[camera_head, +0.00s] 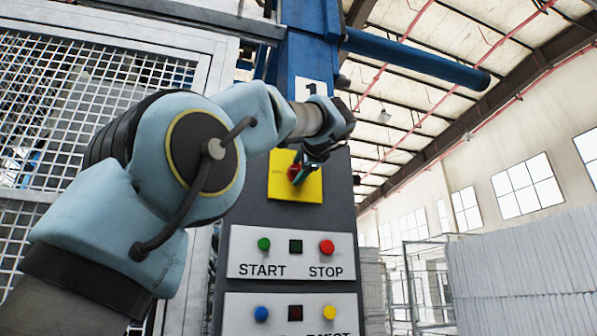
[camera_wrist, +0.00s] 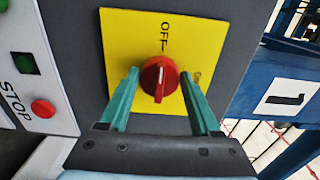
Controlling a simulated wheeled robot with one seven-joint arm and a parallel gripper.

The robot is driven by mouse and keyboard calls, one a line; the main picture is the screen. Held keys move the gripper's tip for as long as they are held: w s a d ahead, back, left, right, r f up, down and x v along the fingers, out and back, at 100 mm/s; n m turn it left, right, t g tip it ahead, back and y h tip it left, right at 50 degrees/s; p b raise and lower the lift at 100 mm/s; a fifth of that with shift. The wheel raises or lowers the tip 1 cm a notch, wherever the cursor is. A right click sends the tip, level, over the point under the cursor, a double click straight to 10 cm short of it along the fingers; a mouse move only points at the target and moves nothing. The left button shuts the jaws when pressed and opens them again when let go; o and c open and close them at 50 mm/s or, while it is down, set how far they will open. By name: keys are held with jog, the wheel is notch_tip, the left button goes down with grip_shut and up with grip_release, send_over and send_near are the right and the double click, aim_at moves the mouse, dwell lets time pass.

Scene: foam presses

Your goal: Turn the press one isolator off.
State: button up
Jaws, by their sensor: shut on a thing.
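The press one isolator is a red rotary knob (camera_head: 294,173) on a yellow plate (camera_head: 310,188), high on the grey control column; my gripper partly covers it in the head view. In the wrist view the knob (camera_wrist: 153,84) sits between my green fingers, its white line running up and down, in line with the OFF label (camera_wrist: 165,40) above it. The ON label (camera_wrist: 198,78) is to the right, partly behind a finger. My gripper (camera_wrist: 159,74) is shut on the knob, one finger on each side.
Below the isolator is a panel with a green START button (camera_head: 264,244) and a red STOP button (camera_head: 327,247). A lower panel (camera_head: 240,318) has more buttons. A white mesh guard (camera_head: 203,70) stands at left. The number 1 sign (camera_head: 311,88) is above.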

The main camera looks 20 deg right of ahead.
dwell(0.4)
jog(key=o, duration=1.4)
jog(key=shift+c, duration=0.2)
jog(key=s+a+b, duration=0.1)
jog(key=s+b, duration=0.2)
jog(key=s, duration=0.7)
jog(key=shift+s+a, duration=0.2)
jog(key=shift+s, duration=0.15)
